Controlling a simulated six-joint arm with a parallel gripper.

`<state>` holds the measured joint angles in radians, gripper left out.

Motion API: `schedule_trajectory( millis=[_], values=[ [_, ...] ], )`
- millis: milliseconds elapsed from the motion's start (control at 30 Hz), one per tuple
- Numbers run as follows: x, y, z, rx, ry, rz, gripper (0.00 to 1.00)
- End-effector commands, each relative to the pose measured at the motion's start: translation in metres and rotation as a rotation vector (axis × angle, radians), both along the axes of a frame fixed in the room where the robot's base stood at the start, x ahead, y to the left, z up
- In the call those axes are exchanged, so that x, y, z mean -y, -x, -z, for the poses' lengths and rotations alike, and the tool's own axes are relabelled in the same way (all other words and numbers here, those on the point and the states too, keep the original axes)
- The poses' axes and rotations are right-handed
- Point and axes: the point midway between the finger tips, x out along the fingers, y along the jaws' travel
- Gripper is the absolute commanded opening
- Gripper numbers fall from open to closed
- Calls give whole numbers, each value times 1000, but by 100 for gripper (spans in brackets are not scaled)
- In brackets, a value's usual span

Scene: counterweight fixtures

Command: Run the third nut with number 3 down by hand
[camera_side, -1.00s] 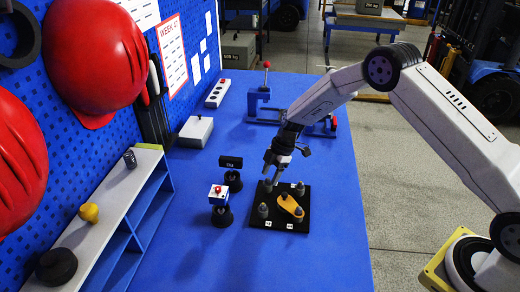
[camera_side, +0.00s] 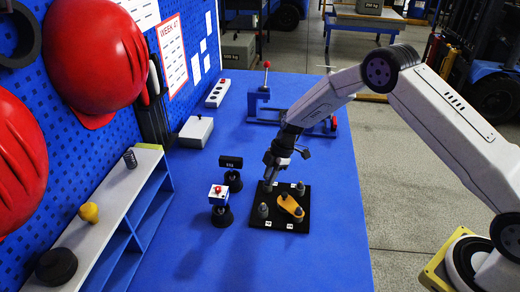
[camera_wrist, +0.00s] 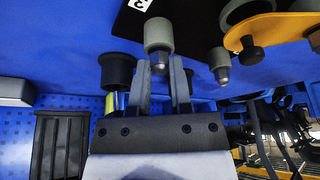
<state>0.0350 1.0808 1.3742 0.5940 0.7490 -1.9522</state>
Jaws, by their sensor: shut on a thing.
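A black base plate (camera_side: 257,221) lies on the blue table with several grey nuts on studs. My gripper (camera_side: 269,179) reaches down to the plate's back left corner, at a grey nut (camera_side: 267,187). In the wrist view, the two fingers of my gripper (camera_wrist: 162,68) stand either side of the tip of a grey nut and stud (camera_wrist: 158,35). A white label with a 3 (camera_wrist: 139,4) is beside that nut. The gripper is shut on this nut; the exact contact is hard to see. Another grey nut (camera_wrist: 219,58) stands to its right.
An orange-yellow clamp piece (camera_side: 289,206) lies on the plate. A blue fixture (camera_side: 258,104) stands behind. The table's front is clear.

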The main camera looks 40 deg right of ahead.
Motion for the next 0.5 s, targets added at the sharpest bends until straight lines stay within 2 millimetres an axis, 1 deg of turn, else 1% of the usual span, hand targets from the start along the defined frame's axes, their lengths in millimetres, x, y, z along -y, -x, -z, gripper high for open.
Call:
schedule_trajectory(
  millis=[267,500],
  values=[
    [0,1,0,0,0,110,0],
    [-1,3,0,-1,0,292,0]
  ],
)
